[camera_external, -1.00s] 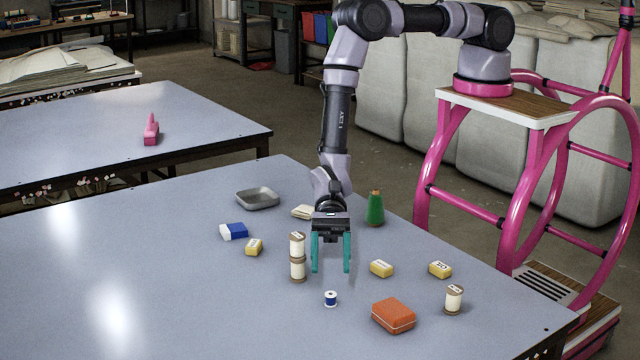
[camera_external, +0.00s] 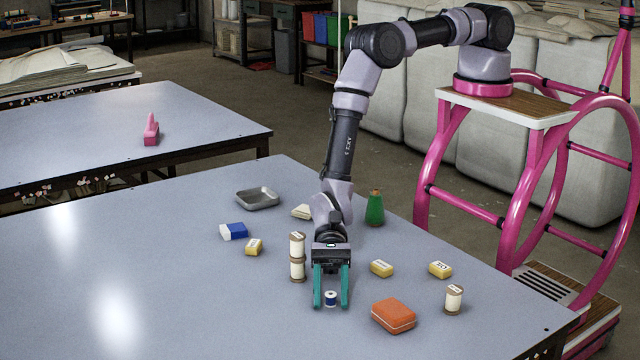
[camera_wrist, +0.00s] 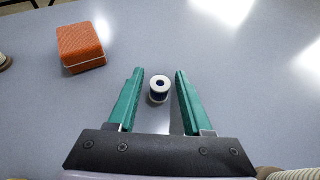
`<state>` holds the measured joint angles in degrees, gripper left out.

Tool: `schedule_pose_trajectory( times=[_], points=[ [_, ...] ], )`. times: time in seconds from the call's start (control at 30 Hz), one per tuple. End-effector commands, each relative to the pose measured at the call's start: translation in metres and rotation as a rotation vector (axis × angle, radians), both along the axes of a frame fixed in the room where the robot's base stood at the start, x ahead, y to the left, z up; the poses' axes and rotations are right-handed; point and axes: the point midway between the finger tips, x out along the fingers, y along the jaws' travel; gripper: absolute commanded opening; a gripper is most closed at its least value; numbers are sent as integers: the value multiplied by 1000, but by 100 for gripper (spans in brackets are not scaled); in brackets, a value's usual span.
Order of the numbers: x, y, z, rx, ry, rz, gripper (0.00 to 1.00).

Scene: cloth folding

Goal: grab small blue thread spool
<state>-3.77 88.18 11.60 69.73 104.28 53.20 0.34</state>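The small blue thread spool (camera_external: 331,298) has white ends and stands upright on the table. It also shows in the wrist view (camera_wrist: 159,89). My gripper (camera_external: 331,303) is open, with its teal fingers low over the table on either side of the spool. In the wrist view, my gripper (camera_wrist: 158,78) has the spool between its fingers near the tips, with a gap on both sides and nothing held.
An orange box (camera_external: 394,315) lies to the right of the spool. Stacked cream spools (camera_external: 297,257) stand close to the left of my gripper. Yellow boxes (camera_external: 381,268) and another cream spool (camera_external: 453,299) are to the right. The table's front left (camera_external: 200,310) is clear.

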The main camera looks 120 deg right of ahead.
Motion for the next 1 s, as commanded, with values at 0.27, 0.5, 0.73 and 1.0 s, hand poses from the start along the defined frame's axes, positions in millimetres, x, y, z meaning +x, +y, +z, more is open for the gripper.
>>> schedule_pose_trajectory(
  times=[0.27,0.5,0.73,1.0],
  points=[
    [0,0,0,0,0,0,0],
    [1,0,10,0,-3,0,0],
    [1,0,55,1,-4,-1,0],
    [-10,3,95,0,1,9,0]
  ],
)
